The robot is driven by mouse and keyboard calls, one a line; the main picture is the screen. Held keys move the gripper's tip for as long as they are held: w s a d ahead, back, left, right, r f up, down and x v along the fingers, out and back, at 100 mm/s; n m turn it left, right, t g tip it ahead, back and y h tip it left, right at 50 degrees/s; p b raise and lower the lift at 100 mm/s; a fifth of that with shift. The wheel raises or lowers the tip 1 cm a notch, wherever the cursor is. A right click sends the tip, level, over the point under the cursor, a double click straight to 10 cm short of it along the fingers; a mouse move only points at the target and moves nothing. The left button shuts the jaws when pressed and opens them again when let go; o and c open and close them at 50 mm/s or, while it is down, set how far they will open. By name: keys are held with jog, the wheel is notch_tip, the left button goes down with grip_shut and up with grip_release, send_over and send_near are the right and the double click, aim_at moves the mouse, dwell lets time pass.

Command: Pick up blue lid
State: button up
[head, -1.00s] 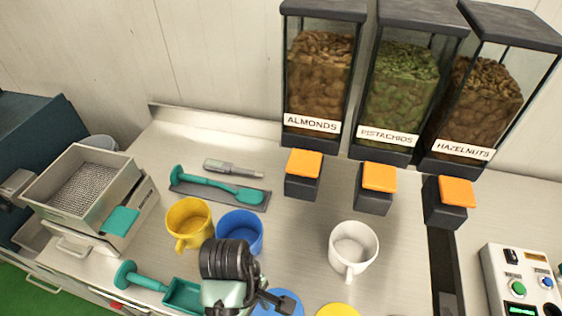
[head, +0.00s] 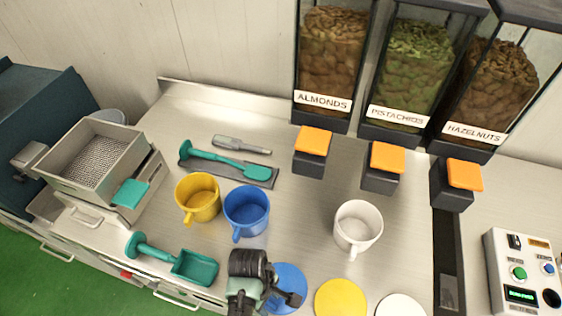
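The blue lid (head: 289,272) is a flat round disc on the steel counter near the front edge, at the bottom centre of the head view. My gripper (head: 289,296) is at the lid's left and front side and covers part of it in the picture. I cannot tell whether it touches the lid or hovers above it. The fingers are small and dark, and their opening is not clear. The blue mug (head: 247,212) stands behind my gripper, with no lid on it.
A yellow lid (head: 341,299) and a white lid (head: 401,306) lie to the right. A yellow mug (head: 198,198), a white mug (head: 357,226) and a teal scoop (head: 194,268) stand nearby. Nut dispensers (head: 323,102) line the back. The counter between the blue and white mugs is clear.

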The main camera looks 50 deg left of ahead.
grip_shut()
dwell(0.5)
